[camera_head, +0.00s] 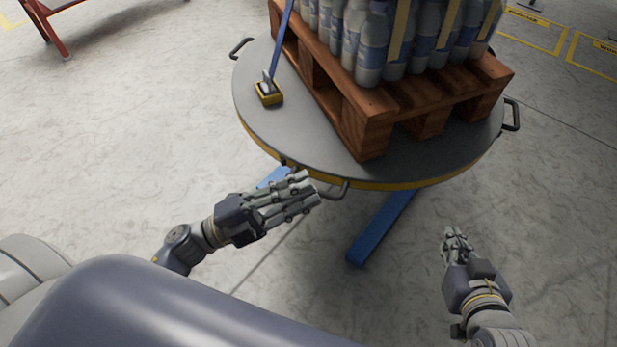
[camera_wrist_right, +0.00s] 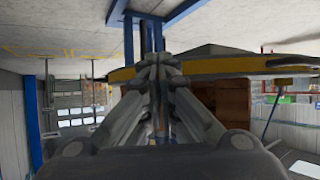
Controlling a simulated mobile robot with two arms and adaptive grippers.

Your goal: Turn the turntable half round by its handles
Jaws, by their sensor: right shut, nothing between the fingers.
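The turntable (camera_head: 262,125) is a round grey disc with a yellow-edged rim on blue legs; its rim (camera_wrist_right: 215,68) also shows in the right wrist view. A near handle (camera_head: 333,191) sticks out of the front rim, with others at the right (camera_head: 512,115) and far left (camera_head: 240,47). My left gripper (camera_head: 311,190) has its fingers apart, tips right beside the near handle; contact cannot be told. My right gripper (camera_head: 456,236) is shut and empty, in front of the disc's right side and clear of the rim. Its fingers (camera_wrist_right: 158,65) fill the middle of the wrist view.
A wooden pallet (camera_head: 375,120) with strapped bottles (camera_head: 372,45) stands on the disc. A yellow and black fitting (camera_head: 269,94) with a blue strap sits left of it. A blue leg (camera_head: 380,228) reaches out below the front rim. The floor around is mostly clear.

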